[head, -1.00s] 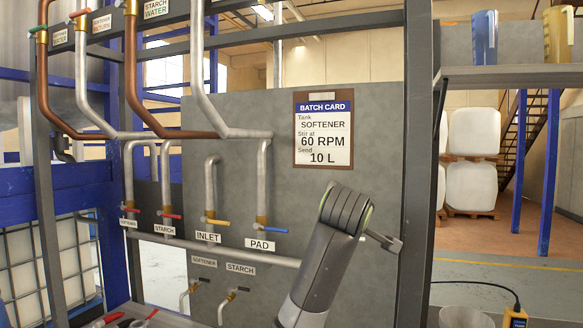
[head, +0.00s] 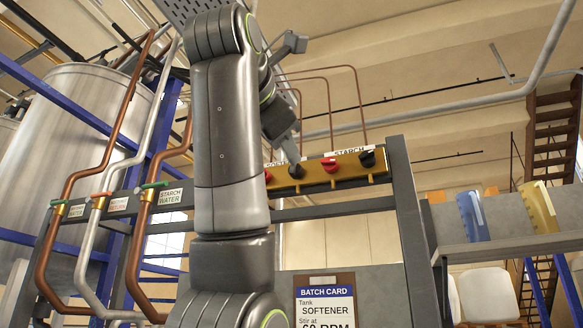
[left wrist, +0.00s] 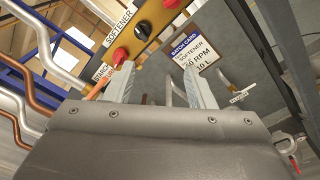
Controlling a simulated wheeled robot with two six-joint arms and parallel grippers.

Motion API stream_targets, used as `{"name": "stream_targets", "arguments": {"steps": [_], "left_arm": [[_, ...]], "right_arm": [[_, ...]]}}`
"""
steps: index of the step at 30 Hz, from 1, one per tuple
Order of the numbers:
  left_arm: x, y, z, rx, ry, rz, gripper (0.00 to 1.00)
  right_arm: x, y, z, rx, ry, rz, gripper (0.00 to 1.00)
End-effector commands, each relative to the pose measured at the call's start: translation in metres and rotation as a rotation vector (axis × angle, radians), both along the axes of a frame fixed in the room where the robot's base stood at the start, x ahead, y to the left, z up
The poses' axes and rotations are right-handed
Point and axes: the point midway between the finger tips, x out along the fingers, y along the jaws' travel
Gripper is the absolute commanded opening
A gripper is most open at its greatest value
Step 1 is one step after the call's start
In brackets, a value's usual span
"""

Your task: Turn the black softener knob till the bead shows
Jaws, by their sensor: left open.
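The black softener knob (head: 296,171) sits on the yellow panel (head: 313,178), beside a red knob (head: 268,176) and under the partly hidden SOFTENER label. In the left wrist view the black knob (left wrist: 142,31) lies above the gap between my fingers, beside a red knob (left wrist: 120,55). No bead can be made out. My right gripper is not in view.
Another red knob (head: 330,165) and black knob (head: 367,158) sit under the STARCH label (head: 349,151). The batch card (head: 325,300) hangs below. Pipes with valves (head: 103,200) stand left. A shelf (head: 510,246) with blue and yellow jugs is at right.

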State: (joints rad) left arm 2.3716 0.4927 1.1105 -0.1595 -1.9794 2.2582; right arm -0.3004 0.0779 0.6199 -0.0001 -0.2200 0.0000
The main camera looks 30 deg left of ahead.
Motion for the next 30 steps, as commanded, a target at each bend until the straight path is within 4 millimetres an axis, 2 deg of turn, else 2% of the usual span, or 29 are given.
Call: {"name": "stream_targets", "arguments": {"steps": [1, 5, 10, 14, 30], "left_arm": [[-0.017, 0.001, 0.01, -0.033, -0.025, -0.002, 0.5], [-0.04, 0.003, 0.022, -0.089, -0.06, -0.007, 0.5], [-0.039, 0.006, 0.027, -0.105, -0.068, -0.007, 0.5], [-0.021, 0.011, 0.028, -0.104, -0.066, -0.007, 0.5], [0.087, 0.046, 0.029, -0.102, -0.065, -0.007, 0.5]], "right_arm": [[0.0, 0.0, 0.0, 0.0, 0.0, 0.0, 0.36], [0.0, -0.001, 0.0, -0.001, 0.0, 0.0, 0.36], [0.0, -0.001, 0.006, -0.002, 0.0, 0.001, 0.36], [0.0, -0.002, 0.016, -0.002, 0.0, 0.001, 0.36], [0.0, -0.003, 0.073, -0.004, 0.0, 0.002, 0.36]]}}
